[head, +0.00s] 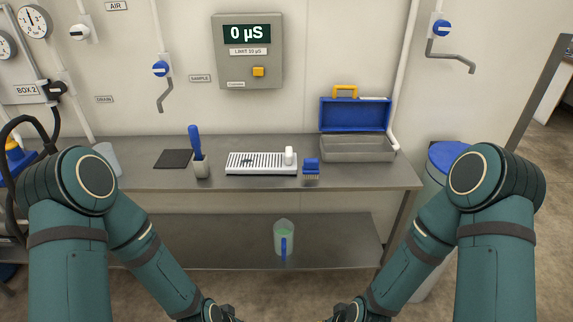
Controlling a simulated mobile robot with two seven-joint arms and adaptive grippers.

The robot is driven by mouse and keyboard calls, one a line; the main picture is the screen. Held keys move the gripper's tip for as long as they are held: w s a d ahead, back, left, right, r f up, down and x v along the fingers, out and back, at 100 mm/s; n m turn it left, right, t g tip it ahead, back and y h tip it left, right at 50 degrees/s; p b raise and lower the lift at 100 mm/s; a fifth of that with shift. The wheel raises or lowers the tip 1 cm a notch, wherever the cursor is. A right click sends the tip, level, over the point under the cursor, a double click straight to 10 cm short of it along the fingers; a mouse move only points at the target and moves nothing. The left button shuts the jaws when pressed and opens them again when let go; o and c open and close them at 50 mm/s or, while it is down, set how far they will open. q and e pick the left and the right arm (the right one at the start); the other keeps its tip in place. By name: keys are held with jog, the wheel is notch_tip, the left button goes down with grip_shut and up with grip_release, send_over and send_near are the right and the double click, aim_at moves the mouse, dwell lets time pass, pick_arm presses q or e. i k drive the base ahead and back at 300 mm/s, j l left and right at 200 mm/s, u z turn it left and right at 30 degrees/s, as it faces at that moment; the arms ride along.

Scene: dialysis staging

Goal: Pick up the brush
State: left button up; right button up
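A small blue block with pale bristle-like strands below it, which looks like a scrub brush (311,166), stands at the front of the steel bench, right of the white ribbed tray. My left gripper (228,314) and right gripper (343,314) show only partly at the bottom edge, low in front of the bench and apart from both. Their fingertips are cut off.
The steel bench (385,178) also holds a dark mat (173,158), the white ribbed tray (261,170) with a small white object, and an open blue-lidded toolbox (357,148). A blue-topped bin stands right.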

aim_at(310, 167)
jog(key=i+l, duration=0.15)
jog(key=l, duration=0.2)
jog(key=i+l, duration=0.15)
jog(key=l, duration=0.15)
jog(key=i+l+u, duration=0.1)
jog(key=l, duration=0.25)
jog(key=i+l, duration=0.4)
jog(key=l, duration=0.3)
jog(key=u, duration=0.05)
